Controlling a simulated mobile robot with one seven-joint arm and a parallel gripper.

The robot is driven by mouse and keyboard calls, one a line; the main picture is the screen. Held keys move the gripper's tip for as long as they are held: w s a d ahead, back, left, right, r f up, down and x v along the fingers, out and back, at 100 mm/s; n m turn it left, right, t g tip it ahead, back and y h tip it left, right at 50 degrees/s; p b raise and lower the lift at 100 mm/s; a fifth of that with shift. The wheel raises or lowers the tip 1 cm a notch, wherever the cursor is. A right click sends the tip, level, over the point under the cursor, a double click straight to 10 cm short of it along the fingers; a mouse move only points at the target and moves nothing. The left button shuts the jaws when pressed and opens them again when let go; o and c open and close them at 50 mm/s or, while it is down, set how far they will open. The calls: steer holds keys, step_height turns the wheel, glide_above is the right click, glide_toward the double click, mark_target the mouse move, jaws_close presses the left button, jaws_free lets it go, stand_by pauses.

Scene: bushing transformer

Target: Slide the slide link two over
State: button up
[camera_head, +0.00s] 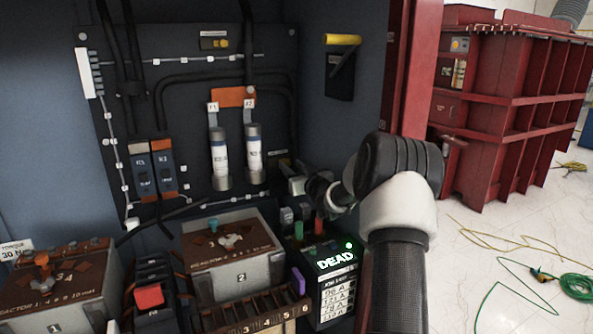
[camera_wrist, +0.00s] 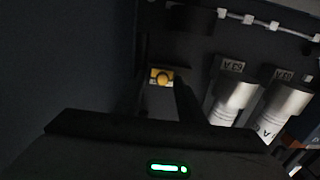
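A yellow round knob (camera_wrist: 165,78) on a small yellow plate shows in the wrist view. Its label is too small to read, so I cannot tell whether it is slide link two. My gripper (camera_wrist: 163,88) has its two dark fingers apart, one on each side of the knob. I cannot tell whether they touch it. In the head view my gripper (camera_head: 294,184) is at the back panel, right of the white fuses, and its fingers are hard to make out. Another yellow knob on a plate (camera_head: 215,42) is high on the panel.
Two fuses (camera_head: 220,158) stand left of my gripper. Below are a block marked 2 (camera_head: 225,250), a divided tray (camera_head: 250,314) and a box reading DEAD (camera_head: 335,285). A yellow handle (camera_head: 343,39) is on the right wall.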

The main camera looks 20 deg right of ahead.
steer(key=s+p, duration=0.1)
steer(key=s, duration=1)
steer(key=shift+s, duration=0.4)
